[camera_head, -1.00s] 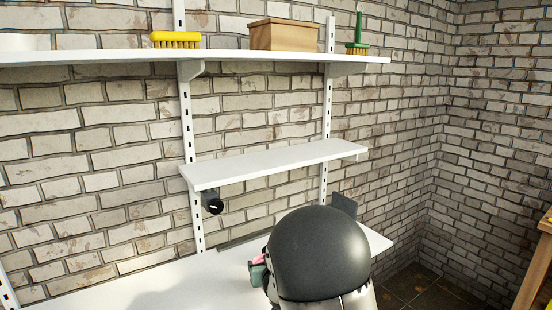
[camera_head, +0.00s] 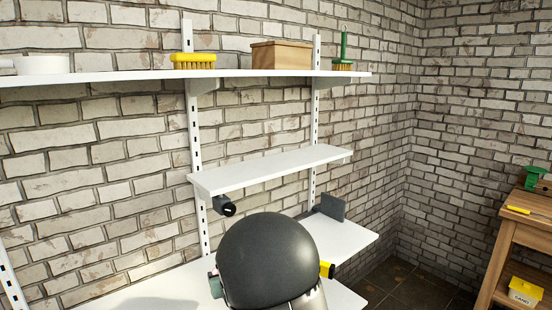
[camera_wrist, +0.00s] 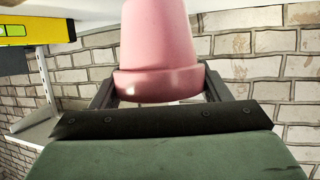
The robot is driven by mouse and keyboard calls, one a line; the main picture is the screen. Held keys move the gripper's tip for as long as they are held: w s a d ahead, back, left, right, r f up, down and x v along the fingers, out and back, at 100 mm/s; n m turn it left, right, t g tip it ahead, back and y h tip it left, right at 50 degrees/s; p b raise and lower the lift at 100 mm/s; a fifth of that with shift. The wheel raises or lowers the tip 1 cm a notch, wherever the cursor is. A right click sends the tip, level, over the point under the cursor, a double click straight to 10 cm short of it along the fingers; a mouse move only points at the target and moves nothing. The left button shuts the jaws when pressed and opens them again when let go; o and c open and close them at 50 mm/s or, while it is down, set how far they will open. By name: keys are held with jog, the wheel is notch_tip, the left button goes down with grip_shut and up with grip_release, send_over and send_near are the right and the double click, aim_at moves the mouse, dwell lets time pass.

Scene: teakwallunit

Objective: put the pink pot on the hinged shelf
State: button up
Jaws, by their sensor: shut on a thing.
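The pink pot (camera_wrist: 158,40) fills the upper middle of the wrist view, its thick rim toward my palm. My gripper (camera_wrist: 158,88) is shut on it, with a dark finger on each side near the rim. A white middle shelf (camera_head: 270,168) on the wall rails is bare on top. A lower white panel (camera_head: 345,243) is at the right. I cannot tell which one is hinged.
The upper shelf (camera_head: 120,77) holds a yellow brush (camera_head: 193,60), a wooden box (camera_head: 281,55) and a green brush (camera_head: 343,55). A dark cylinder (camera_head: 224,206) sits under the middle shelf. A grey plate (camera_head: 332,206) stands right. A yellow level (camera_wrist: 38,28) shows in the wrist view.

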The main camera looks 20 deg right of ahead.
notch_tip(320, 180, up, 5)
jog(key=p, duration=0.4)
jog(key=shift+a+f, duration=0.15)
